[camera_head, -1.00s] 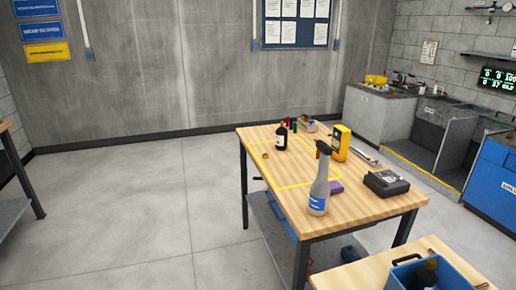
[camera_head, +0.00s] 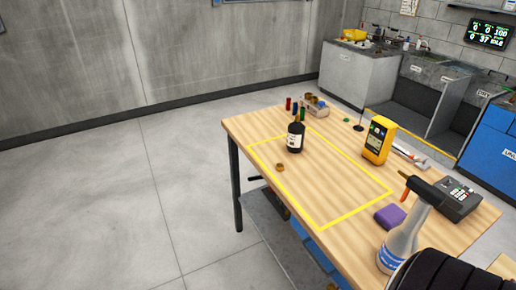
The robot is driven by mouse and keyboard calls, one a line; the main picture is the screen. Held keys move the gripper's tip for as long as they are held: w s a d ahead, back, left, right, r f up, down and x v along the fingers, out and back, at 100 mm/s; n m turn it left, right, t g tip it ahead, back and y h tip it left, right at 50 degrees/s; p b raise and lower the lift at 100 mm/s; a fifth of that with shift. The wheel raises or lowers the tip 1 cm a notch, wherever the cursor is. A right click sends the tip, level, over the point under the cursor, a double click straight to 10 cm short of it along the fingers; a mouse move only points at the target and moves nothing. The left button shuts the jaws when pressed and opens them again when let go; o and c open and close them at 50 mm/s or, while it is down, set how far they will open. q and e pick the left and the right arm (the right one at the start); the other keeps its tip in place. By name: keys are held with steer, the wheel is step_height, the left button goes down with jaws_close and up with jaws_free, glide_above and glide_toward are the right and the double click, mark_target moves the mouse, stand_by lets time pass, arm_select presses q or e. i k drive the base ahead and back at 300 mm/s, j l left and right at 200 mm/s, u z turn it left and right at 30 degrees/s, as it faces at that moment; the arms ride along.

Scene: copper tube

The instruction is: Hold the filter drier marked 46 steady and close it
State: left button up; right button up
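A dark bottle-shaped body with a white label and a narrow neck (camera_head: 295,139) stands upright on the wooden table, inside the yellow outline. The mark on its label is too small to read, so I cannot tell whether it is the filter drier marked 46. A small copper-brown cap-like piece (camera_head: 280,167) lies on the table just in front of it, apart from it. Neither of my grippers is in view. A black ribbed part at the bottom right corner seems to be mine.
The yellow outline (camera_head: 322,227) encloses mostly bare wood. A yellow meter (camera_head: 378,140), a purple block (camera_head: 390,217), a spray bottle (camera_head: 399,246) and a dark device with buttons (camera_head: 452,199) stand to the right. Small coloured bottles (camera_head: 295,108) stand behind. Floor at left is clear.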

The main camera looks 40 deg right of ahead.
mark_target(296, 131)
steer(key=i, duration=1.2)
steer(key=z, duration=1.1)
